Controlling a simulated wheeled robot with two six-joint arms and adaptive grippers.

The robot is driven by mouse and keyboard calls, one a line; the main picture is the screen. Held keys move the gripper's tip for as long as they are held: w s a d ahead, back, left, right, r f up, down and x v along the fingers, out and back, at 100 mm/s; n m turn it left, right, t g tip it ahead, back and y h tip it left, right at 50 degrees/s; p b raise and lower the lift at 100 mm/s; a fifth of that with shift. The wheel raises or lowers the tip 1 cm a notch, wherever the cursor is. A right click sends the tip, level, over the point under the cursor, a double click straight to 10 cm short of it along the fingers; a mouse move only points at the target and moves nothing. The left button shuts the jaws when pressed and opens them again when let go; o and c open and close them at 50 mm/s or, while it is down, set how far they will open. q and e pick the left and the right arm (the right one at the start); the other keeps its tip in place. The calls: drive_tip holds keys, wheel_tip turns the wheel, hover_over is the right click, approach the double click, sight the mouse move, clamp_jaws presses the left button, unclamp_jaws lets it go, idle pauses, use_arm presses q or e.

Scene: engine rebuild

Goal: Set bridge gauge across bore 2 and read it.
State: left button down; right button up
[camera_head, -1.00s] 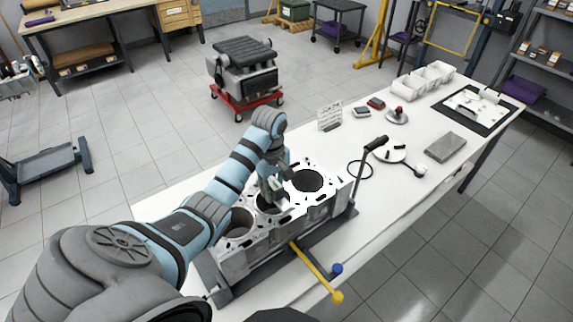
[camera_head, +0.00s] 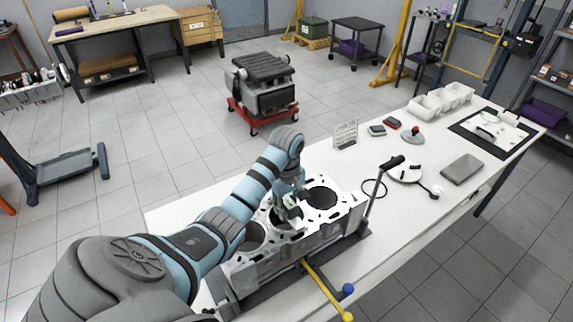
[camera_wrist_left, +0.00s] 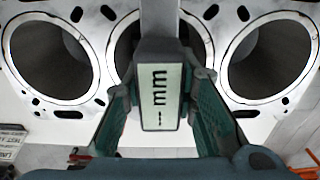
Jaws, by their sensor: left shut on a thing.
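The engine block (camera_head: 300,240) lies on the white bench with its bored deck facing up. My left gripper (camera_head: 289,207) is over the middle bore (camera_head: 277,221), shut on the bridge gauge (camera_wrist_left: 160,95). In the left wrist view, the gauge is a grey block with a pale face between the two green fingers (camera_wrist_left: 160,75). Dark marks like turned letters show on the face; I cannot make out a number. The gauge hides much of the middle bore; the left bore (camera_wrist_left: 50,60) and right bore (camera_wrist_left: 268,60) show open. I cannot tell whether the gauge touches the deck. My right gripper is not in view.
A black-gripped lever (camera_head: 378,180) stands at the block's right end, and a yellow bar (camera_head: 325,288) sticks out in front. A small sign (camera_head: 345,133), a round white plate (camera_head: 404,171), a grey slab (camera_head: 462,169) and white bins (camera_head: 441,100) occupy the bench further right.

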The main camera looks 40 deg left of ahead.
use_arm(q)
drive_tip(key=shift+f, duration=0.15)
drive_tip(key=c, duration=1.2)
unclamp_jaws()
